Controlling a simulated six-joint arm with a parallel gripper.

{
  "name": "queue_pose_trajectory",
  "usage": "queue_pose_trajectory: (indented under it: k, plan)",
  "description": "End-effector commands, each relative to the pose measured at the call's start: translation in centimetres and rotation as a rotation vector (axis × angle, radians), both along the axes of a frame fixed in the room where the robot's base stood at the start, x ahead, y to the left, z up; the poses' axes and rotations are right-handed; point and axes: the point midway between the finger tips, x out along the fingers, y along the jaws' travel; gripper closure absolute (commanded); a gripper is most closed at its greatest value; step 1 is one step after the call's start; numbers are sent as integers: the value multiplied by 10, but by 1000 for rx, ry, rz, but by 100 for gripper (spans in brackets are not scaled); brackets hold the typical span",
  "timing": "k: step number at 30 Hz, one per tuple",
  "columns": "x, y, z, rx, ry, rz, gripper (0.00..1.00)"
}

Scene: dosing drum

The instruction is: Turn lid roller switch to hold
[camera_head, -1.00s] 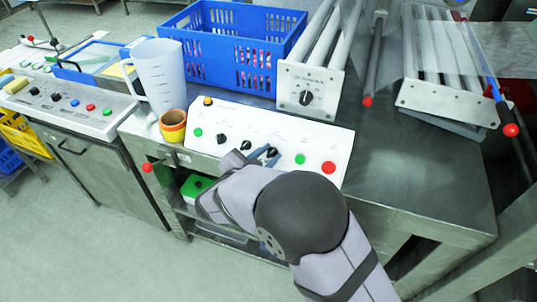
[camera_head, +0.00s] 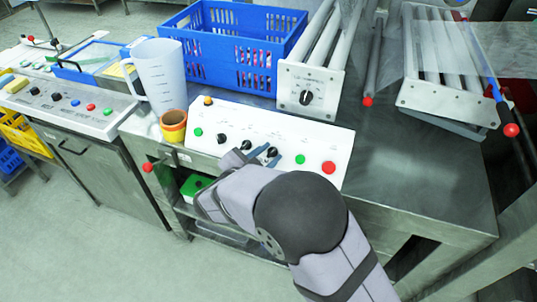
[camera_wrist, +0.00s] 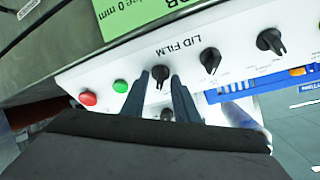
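The white control panel (camera_head: 228,115) on the steel table carries a row of black knobs. My gripper (camera_head: 262,155) is over the right part of this row. In the wrist view my gripper (camera_wrist: 160,80) is open, with one dark blue finger on each side of a black knob (camera_wrist: 160,73). A narrow gap shows beside the knob, so the fingers are around it without clearly pressing. The upside-down label "LID FILM" stands near it. The knob's own label cannot be read. Another black knob (camera_head: 306,97) is on the front plate of the roller unit.
Green (camera_head: 300,159) and red (camera_head: 329,167) buttons are right of the knobs on the panel. A blue crate (camera_head: 225,62), a measuring jug (camera_head: 158,75) and a tape roll (camera_head: 173,128) stand behind or left of it. The table at right is mostly clear.

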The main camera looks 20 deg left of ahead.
Motion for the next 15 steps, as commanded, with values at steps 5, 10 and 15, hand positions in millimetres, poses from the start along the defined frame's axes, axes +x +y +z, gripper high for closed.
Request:
queue_pose_trajectory:
  k: [5, 10, 15]
  plan:
    - [-13, 3, 4, 2, 0, 4, 73]
    - [-35, 7, 12, 2, 0, 4, 73]
    - [-55, 10, 20, 2, 0, 4, 73]
